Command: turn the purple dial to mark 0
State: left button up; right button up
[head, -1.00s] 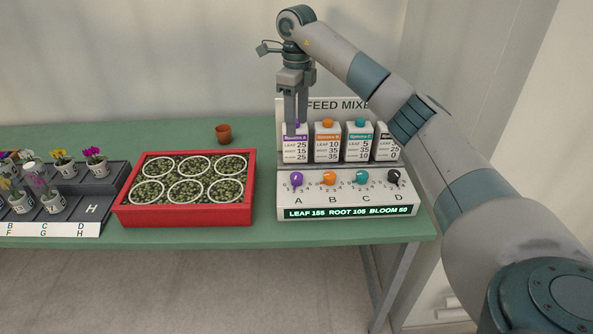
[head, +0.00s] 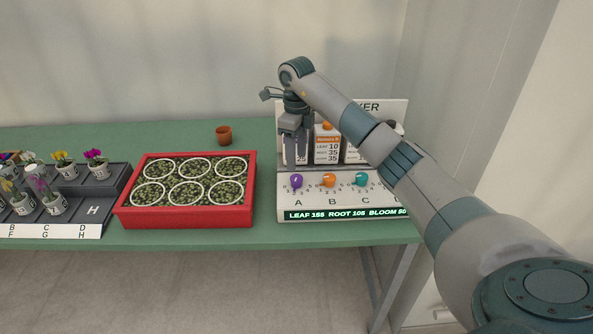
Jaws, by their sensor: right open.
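The purple dial (head: 296,181) is the leftmost knob on the white sloped front of the feed mixer (head: 330,201), above the letter A. Small numbers ring it, too small to read for its exact setting. My right gripper (head: 296,160) points down just above and behind the purple dial, in front of the leftmost bottle. It is open and appears apart from the dial. My left gripper is not in view.
An orange dial (head: 328,180) and a teal dial (head: 361,180) sit right of the purple one. An orange-capped bottle (head: 327,146) stands behind. A red tray (head: 185,221) of potted medium, a small terracotta pot (head: 223,134) and a plant rack (head: 97,190) are left on the green table (head: 270,236).

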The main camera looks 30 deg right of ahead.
aim_at(297, 177)
notch_tip(297, 177, down, 5)
jog(key=shift+f+p, duration=0.15)
jog(key=shift+p, duration=0.5)
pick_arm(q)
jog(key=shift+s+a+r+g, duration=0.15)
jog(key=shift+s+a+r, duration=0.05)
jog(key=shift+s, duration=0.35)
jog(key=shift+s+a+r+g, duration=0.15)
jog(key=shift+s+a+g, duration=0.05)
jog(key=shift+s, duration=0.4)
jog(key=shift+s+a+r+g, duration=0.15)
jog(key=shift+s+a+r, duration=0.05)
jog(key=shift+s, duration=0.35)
pick_arm(e)
jog(key=shift+f, duration=0.75)
jog(key=c, duration=1.1)
